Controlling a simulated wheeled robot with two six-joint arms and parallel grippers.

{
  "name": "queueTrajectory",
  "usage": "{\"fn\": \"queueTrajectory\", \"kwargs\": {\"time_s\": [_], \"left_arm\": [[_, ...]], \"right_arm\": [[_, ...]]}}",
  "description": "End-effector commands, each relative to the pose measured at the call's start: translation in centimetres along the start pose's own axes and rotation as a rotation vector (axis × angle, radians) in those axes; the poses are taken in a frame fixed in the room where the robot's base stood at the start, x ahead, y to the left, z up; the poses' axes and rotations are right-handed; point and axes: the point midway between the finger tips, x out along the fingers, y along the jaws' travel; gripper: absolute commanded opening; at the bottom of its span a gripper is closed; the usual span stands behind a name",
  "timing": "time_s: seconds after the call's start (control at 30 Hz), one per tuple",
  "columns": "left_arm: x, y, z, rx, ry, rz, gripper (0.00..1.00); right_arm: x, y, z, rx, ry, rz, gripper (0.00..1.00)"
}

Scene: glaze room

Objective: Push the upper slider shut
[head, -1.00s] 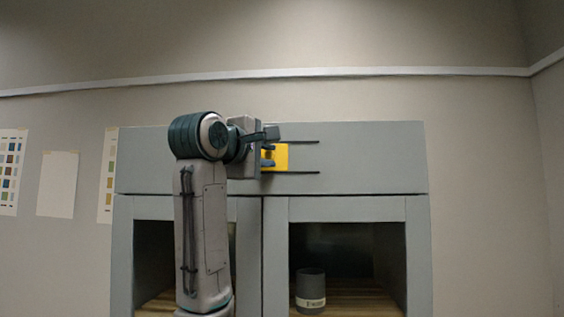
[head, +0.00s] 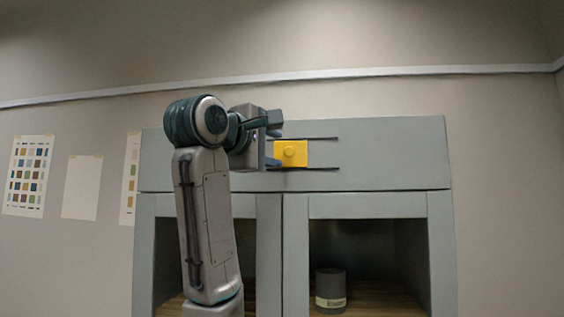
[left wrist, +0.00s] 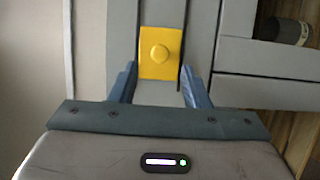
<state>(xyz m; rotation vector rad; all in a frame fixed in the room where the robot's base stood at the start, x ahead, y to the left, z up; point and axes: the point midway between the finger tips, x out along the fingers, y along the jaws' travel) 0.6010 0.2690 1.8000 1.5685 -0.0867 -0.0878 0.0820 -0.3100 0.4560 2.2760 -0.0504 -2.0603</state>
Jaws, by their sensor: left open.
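The upper slider is a yellow plate (head: 291,154) with a round yellow knob, set between two dark horizontal rails on the grey cabinet's top panel. Bare rail shows to its right; its left end is partly hidden behind my gripper in the head view. My left gripper (head: 274,140) is open and empty, at the left side of the plate. In the left wrist view the plate (left wrist: 160,70) and its knob appear between and beyond the two blue fingers, with no finger closed on the knob. I cannot tell whether a finger touches the plate. My right gripper is out of view.
The grey cabinet (head: 400,155) has two open compartments below the panel. A dark grey jar (head: 330,290) with a pale label stands in the right one; it also shows in the left wrist view (left wrist: 287,31). Paper charts hang on the wall at left.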

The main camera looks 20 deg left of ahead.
Motion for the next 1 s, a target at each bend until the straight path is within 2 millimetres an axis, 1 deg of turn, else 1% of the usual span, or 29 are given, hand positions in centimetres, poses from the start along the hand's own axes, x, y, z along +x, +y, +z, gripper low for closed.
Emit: {"fn": "queueTrajectory", "kwargs": {"time_s": [0.03, 0.1, 0.2, 0.33, 0.5, 1.0], "left_arm": [[-1.2, -0.6, -0.1, 0.001, 0.001, 0.006, 0.43], [-2.6, -0.5, -0.1, 0.001, 0.000, 0.006, 0.43], [-4.3, -0.4, -0.1, 0.001, 0.001, 0.004, 0.43], [-5.7, -0.3, -0.2, -0.001, 0.002, 0.002, 0.43], [-6.3, -0.1, -0.2, -0.001, 0.001, 0.000, 0.43], [-6.3, -0.1, -0.2, 0.000, 0.001, 0.000, 0.43]], "right_arm": [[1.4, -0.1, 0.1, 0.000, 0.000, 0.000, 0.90], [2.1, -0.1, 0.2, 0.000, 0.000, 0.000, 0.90], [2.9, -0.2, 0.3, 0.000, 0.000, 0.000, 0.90], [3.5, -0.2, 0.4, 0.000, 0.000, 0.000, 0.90], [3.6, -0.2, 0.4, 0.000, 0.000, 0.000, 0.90], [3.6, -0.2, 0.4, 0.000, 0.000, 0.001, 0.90]]}}
